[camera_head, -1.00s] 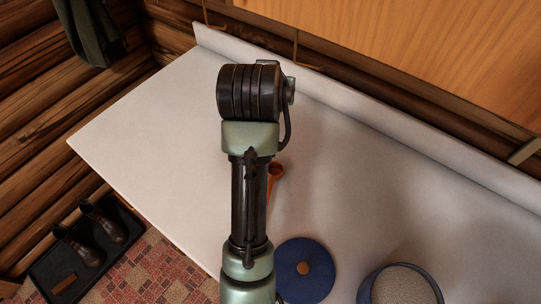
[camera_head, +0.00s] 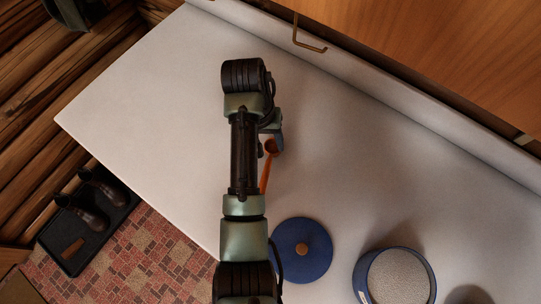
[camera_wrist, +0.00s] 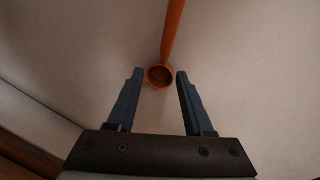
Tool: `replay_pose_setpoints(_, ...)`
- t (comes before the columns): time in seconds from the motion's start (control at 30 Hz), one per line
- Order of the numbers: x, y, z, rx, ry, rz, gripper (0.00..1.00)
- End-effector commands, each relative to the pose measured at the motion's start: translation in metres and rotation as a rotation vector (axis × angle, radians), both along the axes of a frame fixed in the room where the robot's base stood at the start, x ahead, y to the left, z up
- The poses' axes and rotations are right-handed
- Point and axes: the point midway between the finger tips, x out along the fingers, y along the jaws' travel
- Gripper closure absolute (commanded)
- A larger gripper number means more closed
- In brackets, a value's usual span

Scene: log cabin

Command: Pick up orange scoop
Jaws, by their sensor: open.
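The orange scoop (camera_head: 266,167) lies on the pale counter, partly hidden behind my arm in the head view. In the wrist view its round cup (camera_wrist: 159,76) is between the tips of my gripper (camera_wrist: 158,75), with its handle running up and away. My gripper is open, one finger to each side of the cup, with a gap on both sides. In the head view my gripper (camera_head: 277,138) is mostly hidden by my arm and shows beside the cup end of the scoop.
A blue round lid (camera_head: 318,250) with a wooden knob lies on the counter. A blue container (camera_head: 364,279) filled with a pale grainy material stands to its right. A raised back edge (camera_head: 400,112) runs behind. The counter's left part is clear.

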Motion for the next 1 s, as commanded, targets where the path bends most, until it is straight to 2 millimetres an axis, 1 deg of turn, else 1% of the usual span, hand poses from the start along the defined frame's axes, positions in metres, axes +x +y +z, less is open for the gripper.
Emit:
replay_pose_setpoints(0.17,-0.002,0.0,-0.011,0.0,0.003,0.001,0.48)
replay_pose_setpoints(0.4,-0.003,-0.002,-0.046,0.001,0.002,0.0,0.48)
replay_pose_setpoints(0.47,-0.004,-0.002,-0.052,0.001,0.002,0.0,0.48)
replay_pose_setpoints(0.57,-0.003,-0.003,-0.057,0.001,0.0,0.0,0.48)
replay_pose_setpoints(0.77,-0.003,-0.003,-0.057,0.001,-0.001,0.0,0.48)
replay_pose_setpoints(0.8,-0.003,-0.003,-0.057,0.001,-0.001,0.0,0.56)
replay_pose_setpoints(0.87,-0.003,-0.003,-0.057,0.001,-0.001,0.0,0.66)
replay_pose_setpoints(1.0,-0.003,-0.003,-0.057,0.001,-0.001,0.0,0.92)
